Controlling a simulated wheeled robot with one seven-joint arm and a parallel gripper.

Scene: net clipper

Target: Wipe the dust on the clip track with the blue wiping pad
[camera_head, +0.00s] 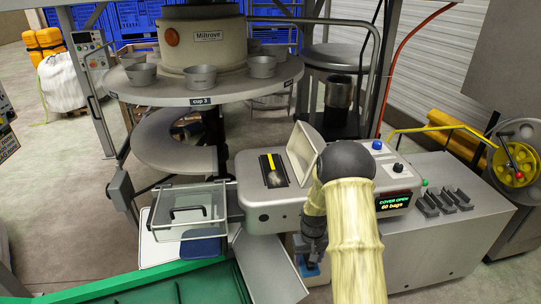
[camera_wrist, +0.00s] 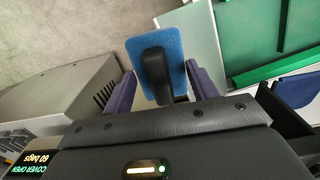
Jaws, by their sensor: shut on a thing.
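The blue wiping pad (camera_wrist: 174,50) with a black handle is between the purple fingers of my gripper (camera_wrist: 160,72) in the wrist view. My gripper is shut on its handle. In the head view my gripper (camera_head: 311,256) points down in front of the clipper machine, partly behind my arm, and a bit of the blue pad (camera_head: 311,270) shows below it. The clip track (camera_head: 273,170) is a dark slot with a yellow strip in the machine's top, with a greyish-brown patch at its near end. The pad is lower than the track and apart from it.
The clipper's raised cover (camera_head: 304,150) stands right of the track. Its display (camera_head: 393,202) reads "COVER OPEN, 60 bags". A clear box (camera_head: 190,212) stands left of the machine, a metal chute (camera_head: 268,268) and green bin (camera_head: 190,285) in front. A round table with cups (camera_head: 201,77) stands behind.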

